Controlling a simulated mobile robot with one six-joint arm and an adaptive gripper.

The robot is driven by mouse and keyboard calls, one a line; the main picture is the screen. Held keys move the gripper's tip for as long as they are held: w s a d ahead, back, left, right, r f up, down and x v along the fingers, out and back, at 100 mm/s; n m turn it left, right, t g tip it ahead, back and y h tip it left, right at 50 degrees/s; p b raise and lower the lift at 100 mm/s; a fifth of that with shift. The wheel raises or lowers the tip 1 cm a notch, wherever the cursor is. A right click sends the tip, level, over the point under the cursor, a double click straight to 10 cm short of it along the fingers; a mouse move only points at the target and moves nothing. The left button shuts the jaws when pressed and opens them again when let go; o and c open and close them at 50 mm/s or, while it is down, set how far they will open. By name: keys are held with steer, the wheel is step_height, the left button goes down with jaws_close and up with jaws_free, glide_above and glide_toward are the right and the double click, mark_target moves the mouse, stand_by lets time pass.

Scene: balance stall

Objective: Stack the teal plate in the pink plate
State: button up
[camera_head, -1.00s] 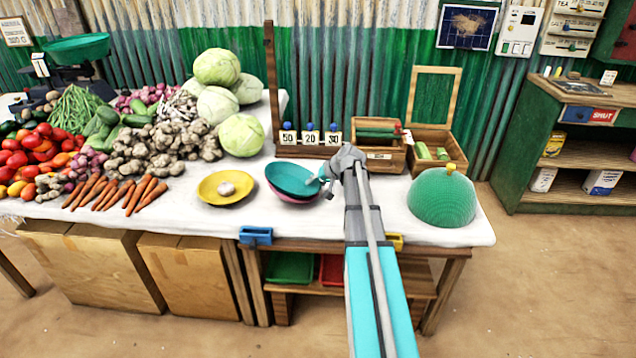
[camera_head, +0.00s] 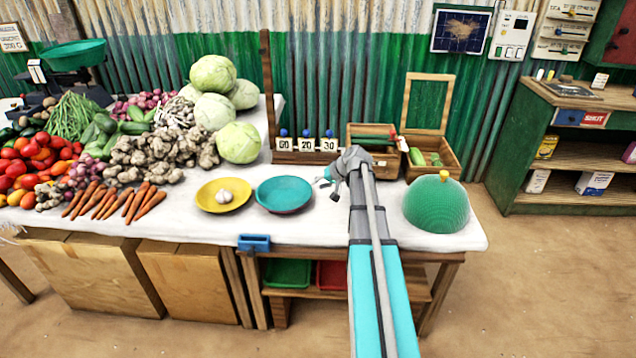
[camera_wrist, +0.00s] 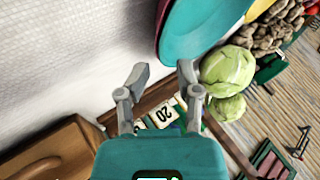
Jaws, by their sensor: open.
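The teal plate (camera_head: 284,194) lies level on the white cloth between the yellow plate and my gripper in the head view. In the wrist view the teal plate (camera_wrist: 198,28) fills the top middle. The pink plate is hidden under it in the head view; a thin pink edge (camera_wrist: 163,14) shows along the teal rim in the wrist view. My gripper (camera_head: 329,182) is to the right of the teal plate, apart from it. Its two fingers (camera_wrist: 162,75) are spread and empty in the wrist view.
The yellow plate (camera_head: 223,206) with a garlic bulb (camera_head: 223,196) is to the left. The green dome (camera_head: 437,204) stands at the right. Wooden boxes (camera_head: 433,158) and number cards (camera_head: 307,145) are behind. Vegetables fill the left side. The front cloth strip is clear.

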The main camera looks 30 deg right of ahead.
steer(key=p+v, duration=0.4)
steer(key=v, duration=0.3)
steer(key=shift+p, duration=0.35)
steer(key=shift+s+d+r, duration=0.1)
stand_by(0.4)
steer(key=s+a+f+n+g, duration=0.2)
steer(key=s+a, duration=0.1)
steer(key=a, duration=0.7)
steer(key=s+a+f+n+g, duration=0.1)
steer(key=s+a+f+g, duration=0.15)
steer(key=a, duration=0.85)
steer(key=s+a+n+g+h, duration=0.2)
steer(key=s+a+g+h, duration=0.1)
steer(key=s+a, duration=0.8)
steer(key=shift+a+f+h, duration=0.25)
steer(key=shift+a+h, duration=0.35)
steer(key=shift+a, duration=0.3)
steer(key=shift+s, duration=0.1)
step_height(320, 180, up, 12)
steer(key=p, duration=1.1)
steer(key=shift+f, duration=0.25)
steer(key=shift+f, duration=0.2)
